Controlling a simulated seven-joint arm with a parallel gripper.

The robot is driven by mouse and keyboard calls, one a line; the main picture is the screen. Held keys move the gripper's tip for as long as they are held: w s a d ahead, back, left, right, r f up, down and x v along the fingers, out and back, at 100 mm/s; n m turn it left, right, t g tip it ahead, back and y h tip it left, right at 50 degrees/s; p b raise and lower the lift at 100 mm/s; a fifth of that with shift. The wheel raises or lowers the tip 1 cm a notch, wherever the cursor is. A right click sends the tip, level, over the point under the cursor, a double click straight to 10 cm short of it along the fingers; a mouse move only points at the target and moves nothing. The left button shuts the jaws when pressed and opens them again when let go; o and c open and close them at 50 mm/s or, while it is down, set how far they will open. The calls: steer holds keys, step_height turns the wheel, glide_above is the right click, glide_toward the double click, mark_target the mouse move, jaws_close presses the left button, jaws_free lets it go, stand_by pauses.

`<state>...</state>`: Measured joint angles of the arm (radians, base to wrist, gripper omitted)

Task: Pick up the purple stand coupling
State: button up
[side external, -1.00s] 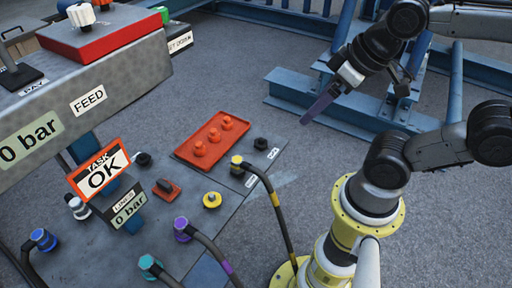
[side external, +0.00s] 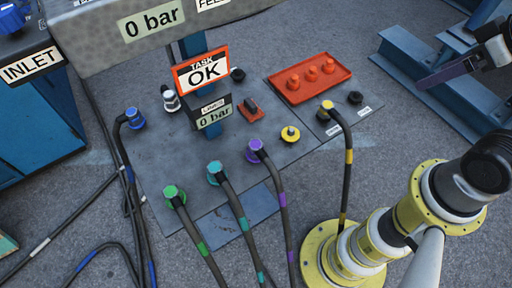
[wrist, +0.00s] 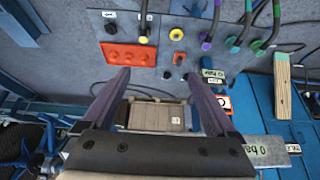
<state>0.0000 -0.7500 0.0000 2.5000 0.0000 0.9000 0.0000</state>
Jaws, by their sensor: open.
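The purple stand coupling (side external: 256,148) stands on the grey panel in the side view, at the end of a black hose with a purple band.
Green (side external: 172,194) and blue (side external: 134,118) couplings with hoses stand left of the purple one. A yellow-banded coupling (side external: 328,106) and a red tray (side external: 310,77) lie to the right. The "TASK OK" sign (side external: 200,70) rises above the panel.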

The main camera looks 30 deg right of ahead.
stand_by(0.3)
steer(key=w+a+r+m, duration=0.1)
steer(key=w+r, duration=0.2)
steer(key=w, duration=0.4)
steer(key=w+a+r+m, duration=0.1)
steer(key=w+a+r, duration=0.1)
steer(key=w, duration=0.5)
steer(key=n+g, duration=0.2)
steer(key=g, duration=0.4)
glide_above(256, 145)
step_height(256, 145, down, 38)
steer(key=shift+f, duration=3.3)
